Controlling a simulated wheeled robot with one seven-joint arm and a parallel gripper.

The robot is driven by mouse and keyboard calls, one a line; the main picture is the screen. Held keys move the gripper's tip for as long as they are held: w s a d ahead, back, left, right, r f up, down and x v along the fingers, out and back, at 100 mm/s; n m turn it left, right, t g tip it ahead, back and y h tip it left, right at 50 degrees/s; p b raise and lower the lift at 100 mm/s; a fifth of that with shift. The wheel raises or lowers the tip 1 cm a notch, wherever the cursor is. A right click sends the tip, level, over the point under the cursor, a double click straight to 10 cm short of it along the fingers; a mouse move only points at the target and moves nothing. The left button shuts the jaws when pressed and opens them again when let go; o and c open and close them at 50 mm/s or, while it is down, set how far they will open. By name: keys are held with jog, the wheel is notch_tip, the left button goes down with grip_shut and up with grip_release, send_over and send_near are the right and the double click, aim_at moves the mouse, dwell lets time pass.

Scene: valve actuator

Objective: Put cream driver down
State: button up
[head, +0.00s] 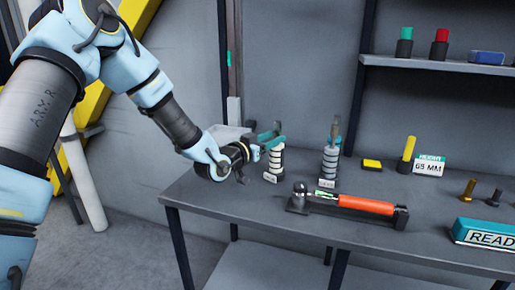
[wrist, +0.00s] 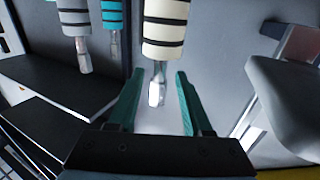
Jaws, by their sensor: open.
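The cream driver (head: 276,160), banded in black, stands upright at the left part of the grey bench (head: 230,203), with a small white label at its foot. My gripper (head: 268,137) has teal fingers and is at the driver's upper end. In the wrist view the cream handle (wrist: 165,30) is at the top, and its metal shaft (wrist: 157,85) points down in the picture, between the fingers. The fingers of my gripper (wrist: 160,80) are apart, with visible gaps on both sides of the shaft.
A grey banded driver (head: 330,162) stands to the right; a teal driver (wrist: 112,15) shows in the wrist view. A yellow block (head: 372,164), height sign (head: 429,166) and bolts (head: 468,189) stand farther right. A shelf (head: 430,65) is above.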

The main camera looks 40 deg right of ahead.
jog(key=s+a+b, duration=0.1)
jog(key=a+b, duration=0.1)
jog(key=a, duration=0.7)
jog(key=shift+s+a+b, duration=0.15)
jog(key=shift+s+b, duration=0.25)
jog(key=shift+a+f, duration=0.1)
